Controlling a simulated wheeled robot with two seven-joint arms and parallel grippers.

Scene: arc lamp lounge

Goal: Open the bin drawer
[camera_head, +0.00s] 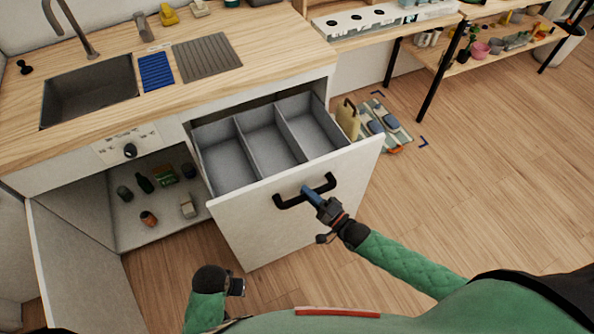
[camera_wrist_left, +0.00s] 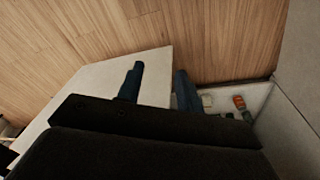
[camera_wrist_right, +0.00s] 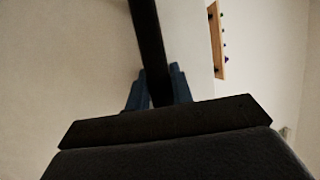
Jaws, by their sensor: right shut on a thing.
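The bin drawer (camera_head: 300,213) is pulled out from under the counter. It has a white front and three empty grey bins (camera_head: 267,137) inside. Its black bar handle (camera_head: 318,188) crosses the upper part of the front. My right gripper (camera_head: 308,190) is shut on the handle; in the right wrist view the dark bar (camera_wrist_right: 150,50) runs between its blue fingers (camera_wrist_right: 155,88). My left gripper (camera_head: 238,287) hangs low in front of the cabinet, apart from the drawer. In the left wrist view its blue fingers (camera_wrist_left: 158,85) are spread with nothing seen between them.
An open cabinet door (camera_head: 78,262) stands at left, beside a shelf of small bottles and jars (camera_head: 145,184). The counter (camera_head: 270,55) with a sink (camera_head: 88,92) lies above. A beige jug (camera_head: 348,118) and a mat with items (camera_head: 385,125) lie on the floor beyond the drawer. Floor at right is clear.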

